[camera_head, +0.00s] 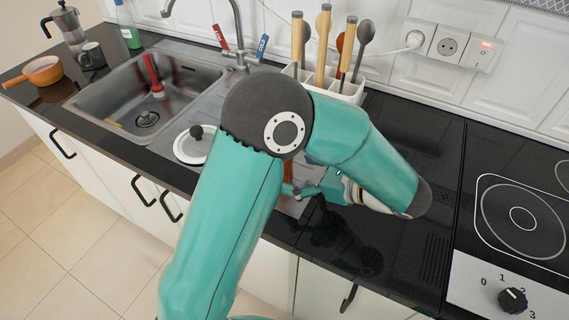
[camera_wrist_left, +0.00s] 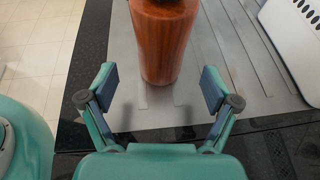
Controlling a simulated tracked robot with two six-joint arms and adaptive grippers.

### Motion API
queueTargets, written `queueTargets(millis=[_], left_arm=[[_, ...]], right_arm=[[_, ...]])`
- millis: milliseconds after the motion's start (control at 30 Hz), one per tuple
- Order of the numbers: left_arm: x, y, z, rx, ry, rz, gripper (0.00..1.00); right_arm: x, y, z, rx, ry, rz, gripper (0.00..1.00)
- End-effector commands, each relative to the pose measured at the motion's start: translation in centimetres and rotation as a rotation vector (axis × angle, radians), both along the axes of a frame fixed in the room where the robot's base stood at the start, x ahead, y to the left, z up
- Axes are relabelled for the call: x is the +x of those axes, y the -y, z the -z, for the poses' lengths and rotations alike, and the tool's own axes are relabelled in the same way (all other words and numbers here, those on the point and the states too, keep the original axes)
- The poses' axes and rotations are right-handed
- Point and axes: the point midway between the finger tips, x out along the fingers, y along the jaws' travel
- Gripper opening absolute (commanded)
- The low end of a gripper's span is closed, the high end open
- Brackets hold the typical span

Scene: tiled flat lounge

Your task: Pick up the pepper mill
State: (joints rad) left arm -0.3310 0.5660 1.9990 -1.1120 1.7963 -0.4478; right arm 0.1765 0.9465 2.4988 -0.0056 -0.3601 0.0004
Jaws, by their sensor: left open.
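The pepper mill (camera_wrist_left: 163,45), a reddish-brown wooden cylinder, stands upright on the ribbed steel drainboard in the left wrist view; its top is cut off by the frame edge. My left gripper (camera_wrist_left: 157,80) is open, with one finger on each side of the line toward the mill. The mill's base is just ahead of the fingertips, and nothing is held. In the head view my teal left arm covers most of this spot; only a small part of the mill (camera_head: 288,173) shows beside the gripper (camera_head: 297,190). My right gripper is not in view.
A white utensil holder (camera_head: 346,88) stands behind my arm and shows at upper right in the wrist view (camera_wrist_left: 295,35). The hob (camera_head: 520,215) is right. Dark counter (camera_head: 345,240) in front is clear.

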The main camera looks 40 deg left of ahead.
Motion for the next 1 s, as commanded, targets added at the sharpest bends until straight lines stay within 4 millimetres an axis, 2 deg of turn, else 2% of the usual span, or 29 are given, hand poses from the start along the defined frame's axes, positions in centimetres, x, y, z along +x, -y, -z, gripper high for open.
queueTargets(millis=[267,533,833,1000], left_arm=[[-0.3,-1.8,0.7,0.0,0.0,-0.002,0.88],[-0.6,-5.1,2.2,0.0,-0.001,-0.002,0.88],[-0.7,-5.6,2.4,-0.001,0.001,0.001,0.88],[-0.7,-5.5,2.4,-0.001,0.001,0.001,0.62]], right_arm=[[0.0,0.0,-0.1,0.0,0.0,0.0,0.4],[0.0,0.0,-0.2,0.0,0.0,0.0,0.4],[0.0,0.0,-0.2,0.0,0.0,0.0,0.4],[0.0,0.0,-0.2,0.0,0.0,0.0,0.4]])
